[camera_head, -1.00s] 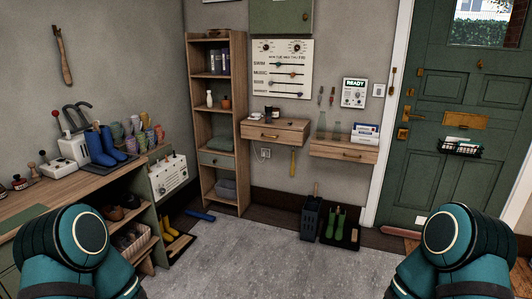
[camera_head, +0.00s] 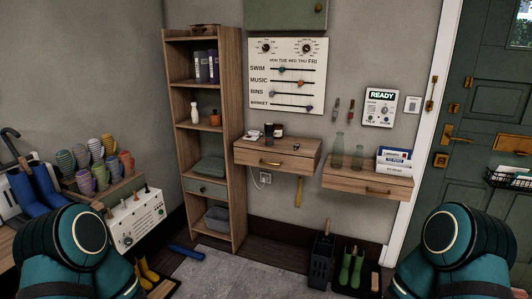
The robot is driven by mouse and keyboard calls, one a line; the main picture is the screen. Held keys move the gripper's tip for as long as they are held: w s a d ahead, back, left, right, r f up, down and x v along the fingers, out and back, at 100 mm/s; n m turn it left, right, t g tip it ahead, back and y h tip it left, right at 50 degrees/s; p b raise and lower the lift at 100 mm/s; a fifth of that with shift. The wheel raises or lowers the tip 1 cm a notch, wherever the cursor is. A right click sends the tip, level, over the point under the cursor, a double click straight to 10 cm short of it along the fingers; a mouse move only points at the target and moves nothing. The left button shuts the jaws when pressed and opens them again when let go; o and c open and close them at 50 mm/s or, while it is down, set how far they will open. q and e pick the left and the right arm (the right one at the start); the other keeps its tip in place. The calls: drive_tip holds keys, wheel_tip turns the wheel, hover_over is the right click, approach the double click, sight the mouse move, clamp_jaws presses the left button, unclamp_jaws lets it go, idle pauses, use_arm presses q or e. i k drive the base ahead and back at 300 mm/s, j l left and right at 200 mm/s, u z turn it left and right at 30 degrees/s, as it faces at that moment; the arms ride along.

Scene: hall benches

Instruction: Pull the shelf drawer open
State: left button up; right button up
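The tall wooden shelf (camera_head: 237,135) stands against the back wall, left of centre. Its drawer (camera_head: 205,188) has a grey-green front with a small knob and sits below the middle of the shelf. The drawer looks shut. A folded green cloth lies on the board just above it. Two of my arm parts show at the lower left and lower right corners, well short of the shelf. Neither gripper is in view.
Two wall-mounted wooden drawer units, one (camera_head: 277,158) by the shelf and one (camera_head: 368,181) further right, jut out. A bench with blue boots (camera_head: 38,190) and cups is at left. A dark bin (camera_head: 321,259) and green boots (camera_head: 352,267) stand on the floor. Grey carpet (camera_head: 225,275) lies before the shelf.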

sight(283, 162)
drive_tip(key=i, duration=1.45)
drive_tip(key=i+j+z, duration=0.1)
drive_tip(key=i, duration=1.3)
